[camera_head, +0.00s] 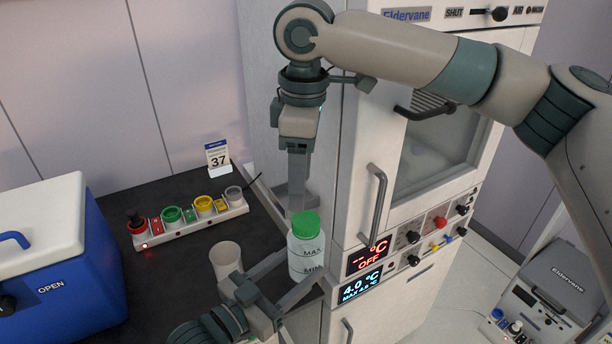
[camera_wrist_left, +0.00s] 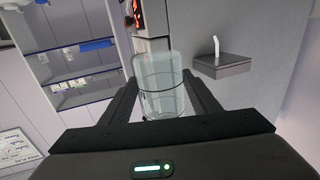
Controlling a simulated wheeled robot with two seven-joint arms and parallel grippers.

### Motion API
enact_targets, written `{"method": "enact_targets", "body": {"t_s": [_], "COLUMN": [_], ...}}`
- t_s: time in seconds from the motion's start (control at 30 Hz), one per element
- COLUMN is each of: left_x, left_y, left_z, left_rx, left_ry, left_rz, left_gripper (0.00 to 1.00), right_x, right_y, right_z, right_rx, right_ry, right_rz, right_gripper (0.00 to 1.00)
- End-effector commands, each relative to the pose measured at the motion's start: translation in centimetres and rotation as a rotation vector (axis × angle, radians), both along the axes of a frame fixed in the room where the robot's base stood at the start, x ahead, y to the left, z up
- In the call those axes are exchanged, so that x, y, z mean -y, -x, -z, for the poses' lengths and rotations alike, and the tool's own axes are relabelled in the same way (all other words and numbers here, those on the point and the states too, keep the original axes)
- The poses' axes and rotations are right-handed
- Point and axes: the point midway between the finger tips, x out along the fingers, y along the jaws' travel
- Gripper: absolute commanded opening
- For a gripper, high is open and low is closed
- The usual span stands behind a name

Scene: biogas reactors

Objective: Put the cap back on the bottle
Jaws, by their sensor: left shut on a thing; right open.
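A white translucent bottle (camera_head: 305,262) with MAX and MIN marks stands upright between the fingers of my left gripper (camera_head: 302,268), which is shut on its body. A green cap (camera_head: 306,222) shows at the top of the bottle in the head view; I cannot tell how firmly it sits. In the left wrist view the clear bottle body (camera_wrist_left: 160,88) lies between the two dark fingers, and no green shows there. My right gripper (camera_head: 296,200) points down from above, open, its fingers just above and behind the cap; contact with the cap cannot be told.
A pale cup (camera_head: 227,256) stands on the dark table (camera_head: 180,270) close to my left gripper. A strip of coloured buttons (camera_head: 190,215), a calendar card (camera_head: 217,155) and a blue cooler box (camera_head: 60,260) are at left. A tall cabinet with handles (camera_head: 375,205) stands close at right.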

Motion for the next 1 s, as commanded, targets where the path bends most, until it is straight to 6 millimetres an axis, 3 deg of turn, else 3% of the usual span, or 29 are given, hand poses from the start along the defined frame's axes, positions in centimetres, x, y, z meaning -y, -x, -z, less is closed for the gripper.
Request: {"method": "enact_targets", "body": {"t_s": [1.0], "left_x": [0.01], "left_y": [-0.01], "left_z": [-0.22], "left_rx": [0.004], "left_ry": [0.002], "left_rz": [0.0], "left_gripper": [0.0], "right_x": [0.42], "right_y": [0.1], "right_z": [-0.66], "right_rx": [0.045], "right_ry": [0.041], "right_rz": [-1.532], "right_gripper": [0.55]}}
